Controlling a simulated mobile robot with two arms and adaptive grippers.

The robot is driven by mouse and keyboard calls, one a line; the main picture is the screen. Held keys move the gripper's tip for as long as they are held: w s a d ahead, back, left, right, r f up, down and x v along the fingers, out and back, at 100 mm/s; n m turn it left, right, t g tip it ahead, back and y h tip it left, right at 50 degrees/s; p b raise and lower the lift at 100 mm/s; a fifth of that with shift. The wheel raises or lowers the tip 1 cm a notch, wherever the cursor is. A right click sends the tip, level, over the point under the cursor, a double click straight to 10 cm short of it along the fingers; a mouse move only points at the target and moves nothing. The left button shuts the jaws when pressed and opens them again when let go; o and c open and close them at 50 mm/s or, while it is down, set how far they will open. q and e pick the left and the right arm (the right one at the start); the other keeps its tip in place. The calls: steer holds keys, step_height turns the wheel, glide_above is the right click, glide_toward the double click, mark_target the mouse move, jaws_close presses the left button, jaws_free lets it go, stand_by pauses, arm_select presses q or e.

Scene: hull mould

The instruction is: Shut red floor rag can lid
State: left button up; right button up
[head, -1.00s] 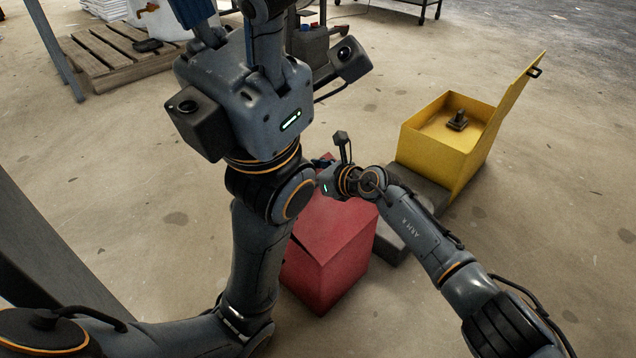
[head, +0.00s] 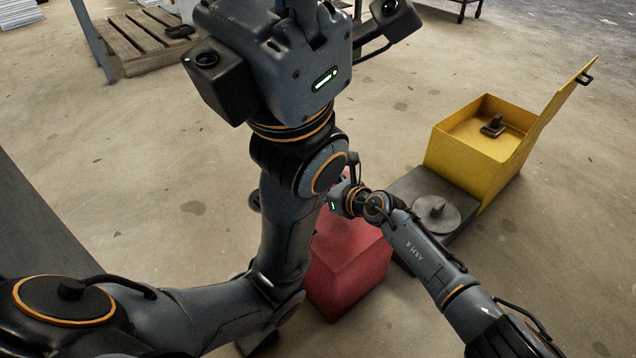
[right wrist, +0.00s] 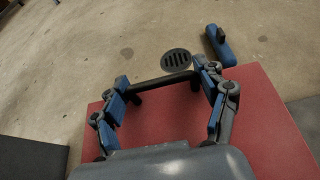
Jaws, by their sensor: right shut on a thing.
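The red floor rag can (head: 349,265) stands on the floor at the middle of the head view, partly behind my arms. Its red lid (right wrist: 165,125) fills the lower part of the right wrist view and looks down over the can; I cannot tell whether it is fully seated. A black bar handle (right wrist: 165,82) stands on the lid. My right gripper (right wrist: 165,94) is shut on this handle, one finger at each end. In the head view its fingers are hidden behind my left arm. My left gripper is beyond the top edge of the head view.
A yellow can (head: 470,155) with its lid standing open holds a small dark object (head: 493,125). A dark slab (head: 412,190) with a round grey disc (head: 437,214) lies between the cans. A floor grate (right wrist: 177,60) and a blue object (right wrist: 221,46) lie beyond the lid.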

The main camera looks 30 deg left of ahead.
steer(key=shift+s+a+f, duration=0.1)
steer(key=shift+s+a, duration=0.15)
steer(key=shift+s, duration=0.05)
steer(key=o, duration=1.4)
steer(key=shift+o, duration=0.2)
steer(key=shift+w+d, duration=0.15)
steer(key=shift+d, duration=0.05)
steer(key=shift+d, duration=0.1)
steer(key=shift+d+r, duration=0.3)
steer(key=shift+d, duration=0.2)
steer(key=v, duration=1)
steer(key=shift+s+d+r, duration=0.1)
steer(key=shift+s+d, duration=0.1)
steer(key=shift+s, duration=0.1)
